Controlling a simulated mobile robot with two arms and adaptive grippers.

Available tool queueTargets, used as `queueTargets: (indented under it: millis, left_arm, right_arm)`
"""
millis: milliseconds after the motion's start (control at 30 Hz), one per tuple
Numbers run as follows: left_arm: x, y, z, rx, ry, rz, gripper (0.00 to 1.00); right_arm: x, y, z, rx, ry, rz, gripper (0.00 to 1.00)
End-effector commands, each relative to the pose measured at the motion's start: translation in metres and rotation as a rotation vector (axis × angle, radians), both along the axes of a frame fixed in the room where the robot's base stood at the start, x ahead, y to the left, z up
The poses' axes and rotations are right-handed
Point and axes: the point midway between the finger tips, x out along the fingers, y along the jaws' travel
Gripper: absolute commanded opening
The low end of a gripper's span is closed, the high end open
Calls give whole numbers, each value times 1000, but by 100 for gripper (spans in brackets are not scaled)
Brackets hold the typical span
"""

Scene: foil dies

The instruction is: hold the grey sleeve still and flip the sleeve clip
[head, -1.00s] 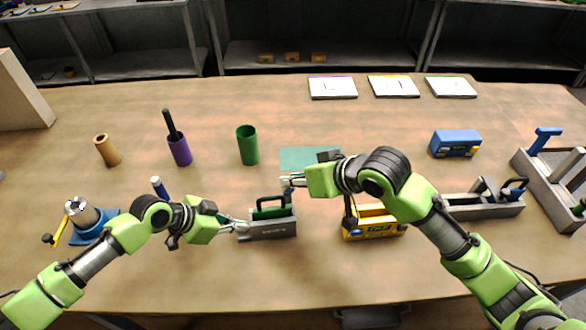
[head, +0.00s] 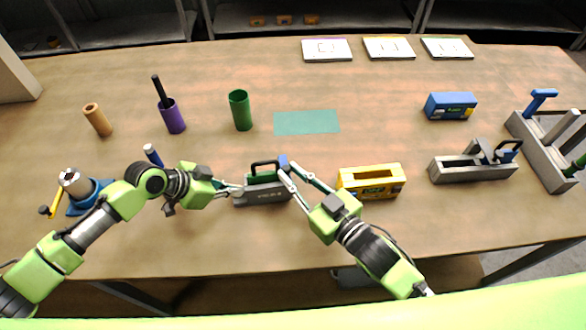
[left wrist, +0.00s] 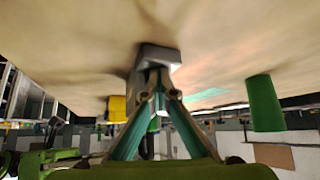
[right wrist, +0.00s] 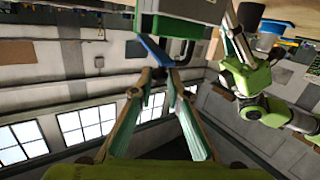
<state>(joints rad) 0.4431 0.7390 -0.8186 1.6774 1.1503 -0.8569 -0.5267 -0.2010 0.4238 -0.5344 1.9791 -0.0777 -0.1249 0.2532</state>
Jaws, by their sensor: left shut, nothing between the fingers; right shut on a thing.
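The grey sleeve (head: 262,196) stands on the table at the middle front, with a green block (head: 263,178) inside it. A black bail (head: 264,163) rises over the block. The clip's blue tab (head: 283,159) shows at the sleeve's upper right end. My right gripper (head: 285,170) is shut on this tab; a blue bar between its fingertips shows in the right wrist view (right wrist: 153,50). My left gripper (head: 238,190) is shut and empty, its tips against or just beside the sleeve's left end. The sleeve's end also shows in the left wrist view (left wrist: 158,54).
A yellow box (head: 372,183) stands just right of my right gripper. Another grey sleeve (head: 450,176) with a clip lies further right. A blue box (head: 450,105), a green cup (head: 241,112) and a teal mat (head: 306,122) lie behind. The front table strip is clear.

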Motion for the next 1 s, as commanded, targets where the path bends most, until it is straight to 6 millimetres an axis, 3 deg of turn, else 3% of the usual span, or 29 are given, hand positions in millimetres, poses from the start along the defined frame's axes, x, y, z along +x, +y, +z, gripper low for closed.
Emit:
queueTargets:
  millis: [33, 233, 833, 867, 900, 1000]
  left_arm:
    - [-3, 3, -6, 9, 10, 0, 0]
    - [-3, 2, -6, 8, 10, 0, 0]
    - [-4, 1, -6, 5, 11, -2, 0]
    - [-4, 1, -6, 5, 11, -2, 0]
    - [-4, 1, -6, 5, 11, -2, 0]
    - [-4, 1, -6, 5, 11, -2, 0]
  right_arm:
    - [-4, 1, -13, -6, 22, 1, 0]
    - [-7, 0, -24, -11, 31, 1, 0]
    - [-9, 0, -29, -11, 34, 1, 0]
    - [-9, 0, -29, -11, 34, 1, 18]
    - [-9, 0, -29, -11, 35, 1, 28]
    - [-9, 0, -28, -10, 31, 1, 32]
